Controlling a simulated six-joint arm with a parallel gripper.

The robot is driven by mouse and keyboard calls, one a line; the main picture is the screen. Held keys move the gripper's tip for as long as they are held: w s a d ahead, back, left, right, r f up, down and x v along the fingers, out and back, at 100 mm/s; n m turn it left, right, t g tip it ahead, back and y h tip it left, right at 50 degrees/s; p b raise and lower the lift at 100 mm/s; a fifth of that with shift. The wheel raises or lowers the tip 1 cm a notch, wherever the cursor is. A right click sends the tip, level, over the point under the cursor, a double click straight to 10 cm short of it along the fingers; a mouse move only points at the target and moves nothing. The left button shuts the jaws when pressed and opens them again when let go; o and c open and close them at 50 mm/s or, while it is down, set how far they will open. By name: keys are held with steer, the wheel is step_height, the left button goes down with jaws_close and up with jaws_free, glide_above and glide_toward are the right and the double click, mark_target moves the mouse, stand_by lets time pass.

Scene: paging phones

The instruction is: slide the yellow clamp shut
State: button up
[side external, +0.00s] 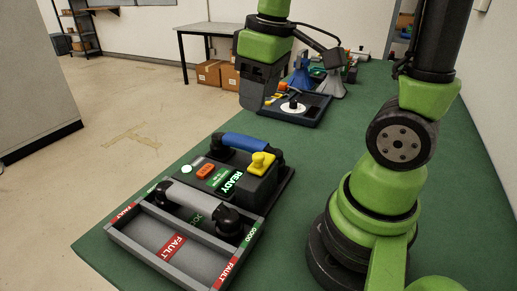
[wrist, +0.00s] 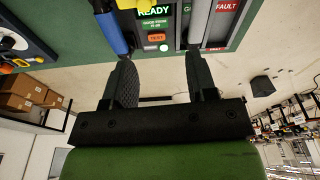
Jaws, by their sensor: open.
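The yellow clamp (side external: 261,164) sits on the right end of the black test station (side external: 262,188), by its lit READY panel, in the side view. My gripper (side external: 252,106) hangs above and behind the station, apart from the clamp. In the wrist view its two fingers (wrist: 159,58) are spread with nothing between them.
A grey sorting tray (side external: 124,238) marked FAULT and GOOD stands in front of the station, with a grey handset (side external: 188,197) across it. A dark blue tray (side external: 318,112) with a white disc (side external: 292,108) lies behind. Green table (side external: 345,125) is bare to the right.

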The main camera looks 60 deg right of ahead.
mark_target(258, 155)
steer(key=f, duration=0.4)
steer(key=w+d+f+n+g, duration=0.1)
steer(key=f, duration=0.4)
steer(key=d+f+n, duration=0.1)
steer(key=f, duration=0.3)
steer(key=shift+w+d+f+g, duration=0.1)
steer(key=shift+w+f+g, duration=0.15)
steer(key=shift+g, duration=0.15)
